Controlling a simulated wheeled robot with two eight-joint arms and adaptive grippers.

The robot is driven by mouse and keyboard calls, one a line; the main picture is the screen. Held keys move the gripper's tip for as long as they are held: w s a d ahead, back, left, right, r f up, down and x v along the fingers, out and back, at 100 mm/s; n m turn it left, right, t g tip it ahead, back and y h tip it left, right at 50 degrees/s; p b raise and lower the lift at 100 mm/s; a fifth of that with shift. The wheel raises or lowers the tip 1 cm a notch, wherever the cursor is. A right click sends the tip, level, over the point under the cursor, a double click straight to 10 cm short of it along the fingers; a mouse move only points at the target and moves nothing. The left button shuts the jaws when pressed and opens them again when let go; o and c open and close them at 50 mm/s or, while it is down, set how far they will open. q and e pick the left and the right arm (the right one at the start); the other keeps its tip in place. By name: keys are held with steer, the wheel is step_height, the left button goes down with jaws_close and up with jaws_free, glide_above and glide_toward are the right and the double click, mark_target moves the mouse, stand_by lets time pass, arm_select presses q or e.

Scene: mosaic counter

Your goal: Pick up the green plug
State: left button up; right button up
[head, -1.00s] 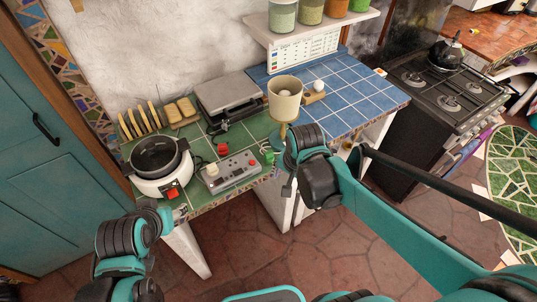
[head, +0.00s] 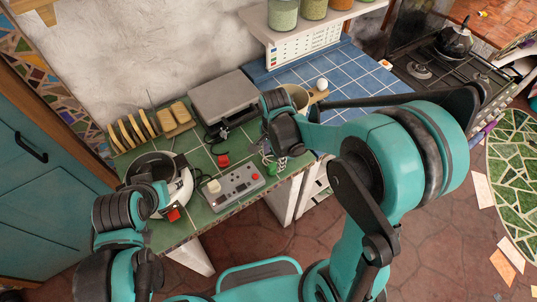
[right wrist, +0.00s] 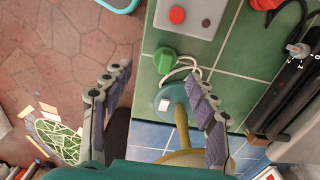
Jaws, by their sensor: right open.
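The green plug (right wrist: 165,61) lies on the green tiles near the counter's front edge in the right wrist view, with a pale cable curling beside it. In the head view it is largely hidden by my right gripper and cannot be made out clearly. My right gripper (right wrist: 160,80) is open and empty, its fingers spread to either side of the plug's position in the picture; whether they touch it cannot be told. In the head view the right gripper (head: 270,157) hangs over the counter's front part. My left gripper (head: 152,192) is in front of the white cooker, its jaws unclear.
A grey control box (head: 237,186) with buttons stands left of the right gripper. A teal round base (right wrist: 173,98) stands close to the plug.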

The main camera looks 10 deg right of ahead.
mark_target(272, 165)
steer(key=shift+w+f, duration=0.2)
steer(key=shift+f, duration=0.1)
steer(key=f, duration=0.2)
steer(key=f+b, duration=0.1)
steer(key=f, duration=0.1)
steer(key=f+b, duration=0.1)
steer(key=f, duration=0.2)
steer(key=shift+w, duration=0.4)
steer(key=shift+s, duration=0.1)
steer(key=c, duration=1.2)
